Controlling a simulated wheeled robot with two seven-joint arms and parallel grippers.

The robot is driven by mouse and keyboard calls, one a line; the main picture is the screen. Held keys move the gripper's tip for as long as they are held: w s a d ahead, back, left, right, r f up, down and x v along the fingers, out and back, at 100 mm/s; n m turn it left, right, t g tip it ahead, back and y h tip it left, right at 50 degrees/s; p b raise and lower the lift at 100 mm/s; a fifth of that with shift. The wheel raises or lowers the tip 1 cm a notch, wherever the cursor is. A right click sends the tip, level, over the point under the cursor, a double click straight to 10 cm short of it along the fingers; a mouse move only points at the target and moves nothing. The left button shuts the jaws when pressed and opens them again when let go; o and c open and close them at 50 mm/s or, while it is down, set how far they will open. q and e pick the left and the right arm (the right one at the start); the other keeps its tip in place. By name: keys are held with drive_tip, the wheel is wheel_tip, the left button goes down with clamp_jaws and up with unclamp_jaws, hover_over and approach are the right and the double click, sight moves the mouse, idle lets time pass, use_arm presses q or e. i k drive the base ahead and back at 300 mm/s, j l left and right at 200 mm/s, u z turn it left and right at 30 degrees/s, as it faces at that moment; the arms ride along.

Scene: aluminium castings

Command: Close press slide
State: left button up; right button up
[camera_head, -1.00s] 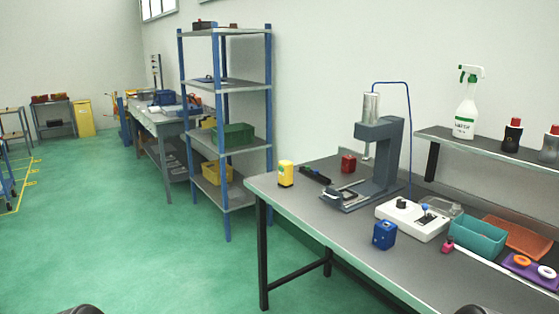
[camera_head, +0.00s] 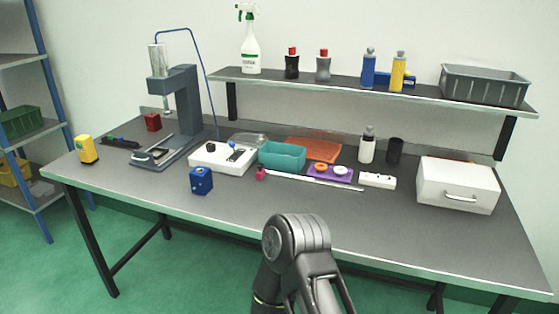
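The press (camera_head: 186,105) stands at the left of the workbench, a grey C-shaped frame with a silver cylinder (camera_head: 157,60) at its head and a blue hose. At its base lies the slide (camera_head: 152,155), a low dark plate with light metal parts, reaching out to the front left from under the head. It is too small to tell exactly how far out it is. One dark arm link of mine rises at the bottom middle, well apart from the press. Neither gripper can be made out.
On the workbench (camera_head: 400,225) are a yellow block (camera_head: 87,149), red block (camera_head: 153,122), blue block (camera_head: 201,181), white control box (camera_head: 222,158), teal bin (camera_head: 282,157) and white drawer box (camera_head: 457,185). A shelf (camera_head: 430,98) runs behind. The front middle is clear.

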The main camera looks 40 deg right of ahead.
sight(153, 158)
drive_tip(key=i+j, duration=0.2)
drive_tip(key=i, duration=0.25)
drive_tip(key=i+j, duration=0.2)
drive_tip(key=i, duration=0.25)
drive_tip(key=i+j, duration=0.2)
drive_tip(key=i, duration=0.25)
drive_tip(key=i+j, duration=0.2)
drive_tip(key=i, duration=0.2)
drive_tip(key=i+j, duration=0.2)
drive_tip(key=i, duration=0.25)
